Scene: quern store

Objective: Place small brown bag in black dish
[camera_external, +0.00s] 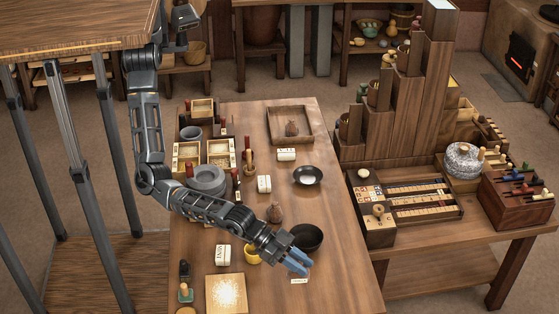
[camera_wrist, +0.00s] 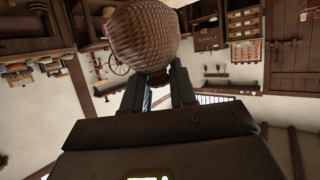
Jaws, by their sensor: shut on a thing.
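My gripper (camera_external: 300,265), with blue fingers, is low over the near right part of the wooden table. In the wrist view my gripper (camera_wrist: 160,85) is shut on a rounded brown thing with a woven texture, the small brown bag (camera_wrist: 143,35), at the fingertips. I cannot make out this held bag in the external view. A black dish (camera_external: 309,235) sits just behind my gripper, partly covered by it. A second black dish (camera_external: 307,172), pale inside, stands farther back.
A yellow cup (camera_external: 252,254), a white block (camera_external: 223,255) and a pale square board (camera_external: 227,293) are near my wrist. A small label (camera_external: 299,281) lies by my fingers. The table's right side is mostly clear.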

